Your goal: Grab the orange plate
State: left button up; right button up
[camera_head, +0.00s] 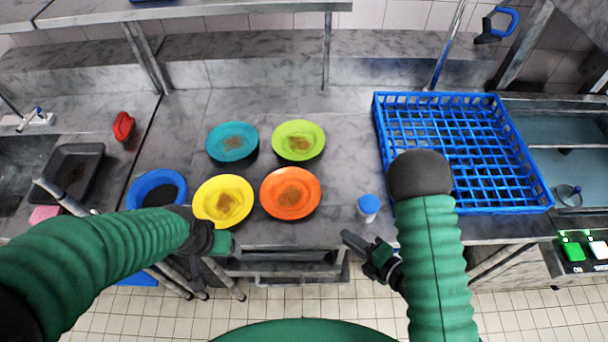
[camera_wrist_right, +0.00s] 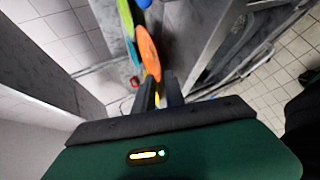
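The orange plate (camera_head: 291,192) lies on the grey steel counter, with a brown smear in its middle. It also shows, edge tilted, in the right wrist view (camera_wrist_right: 148,52), ahead of the fingers. My right gripper (camera_head: 362,244) is at the counter's front edge, right of and nearer than the orange plate, not touching it. In the right wrist view its two dark fingers (camera_wrist_right: 159,88) stand apart with nothing held. My left gripper (camera_head: 226,242) is near the front edge below the yellow plate (camera_head: 223,201); its fingers are too unclear to judge.
A teal plate (camera_head: 232,142) and a lime plate (camera_head: 298,141) lie behind. A blue-capped jar (camera_head: 368,207) stands near my right gripper. A blue rack (camera_head: 545,198) is at right. A blue bowl (camera_head: 134,197), black tray (camera_head: 92,159) and red object (camera_head: 123,126) are at left.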

jog(key=b, duration=0.9)
send_near(308, 213)
jog(key=shift+w+a+f+b, duration=0.1)
jog(key=shift+a+f+b, duration=0.55)
jog(key=shift+f+b, duration=0.25)
jog(key=w, duration=0.2)
jog(key=shift+w+a+f+p, duration=0.15)
jog(key=shift+w+a+p, duration=0.1)
jog(key=shift+w+p, duration=0.1)
jog(key=shift+w+a+f, duration=0.1)
jog(key=shift+w+f, duration=0.05)
jog(key=shift+w, duration=0.1)
jog(key=shift+w+a, duration=0.25)
jog(key=x, duration=0.2)
jog(key=p+x, duration=0.1)
jog(key=x, duration=0.1)
jog(key=shift+s+a, duration=0.1)
jog(key=shift+a, duration=0.35)
jog(key=shift+w+a+f, duration=0.1)
jog(key=shift+w+a, duration=0.05)
jog(key=shift+w, duration=0.05)
jog(key=shift+s+d, duration=0.1)
jog(key=shift+d, duration=0.15)
grip_shut()
pick_arm(q)
notch_tip(308, 213, down, 9)
jog(key=s+a, duration=0.1)
jog(key=shift+s, duration=0.15)
pick_arm(e)
jog(key=shift+d, duration=0.2)
